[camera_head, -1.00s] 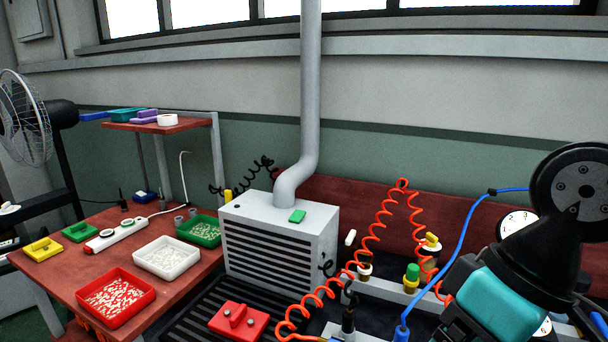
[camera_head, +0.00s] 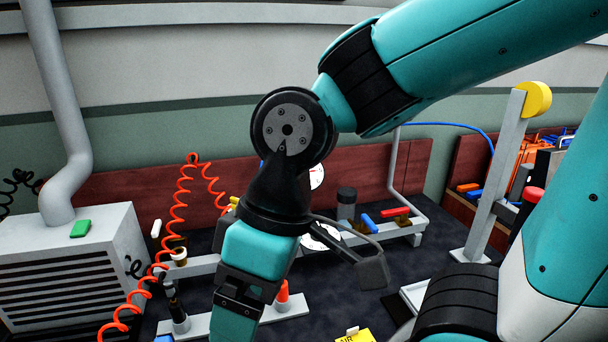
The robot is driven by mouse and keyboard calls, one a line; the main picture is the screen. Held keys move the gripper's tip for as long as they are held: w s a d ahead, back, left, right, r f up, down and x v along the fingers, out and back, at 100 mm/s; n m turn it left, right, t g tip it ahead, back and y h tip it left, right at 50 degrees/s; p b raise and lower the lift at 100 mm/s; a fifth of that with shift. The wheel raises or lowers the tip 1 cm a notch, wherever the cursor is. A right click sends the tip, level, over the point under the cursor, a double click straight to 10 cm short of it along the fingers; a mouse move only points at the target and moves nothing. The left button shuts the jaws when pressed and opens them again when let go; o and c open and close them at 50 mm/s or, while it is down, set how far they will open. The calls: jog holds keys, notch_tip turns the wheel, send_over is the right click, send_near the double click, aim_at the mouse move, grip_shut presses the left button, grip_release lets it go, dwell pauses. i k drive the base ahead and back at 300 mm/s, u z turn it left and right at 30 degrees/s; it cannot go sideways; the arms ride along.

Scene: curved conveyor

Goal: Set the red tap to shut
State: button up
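A small red lever handle (camera_head: 395,212), which looks like the red tap, sits on the grey rail at the back, right of centre. It lies nearly level, roughly along the rail. A blue lever handle (camera_head: 369,223) is just left of it, tilted down to the right. An orange-red knob (camera_head: 283,291) stands upright on a nearer grey bar, partly beside my arm. My arm comes in from the upper right and bends down through the middle, left of the red lever and apart from it. The fingers of my gripper do not show.
A grey vented box (camera_head: 75,262) with a duct stands at the left. Coiled orange hose (camera_head: 178,215) hangs beside it. A grey post (camera_head: 497,180) with a yellow disc stands at the right. A yellow label (camera_head: 354,336) lies at the bottom. The dark bench is partly clear around the rail.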

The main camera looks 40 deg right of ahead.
aim_at(404, 212)
jog(key=z, duration=0.85)
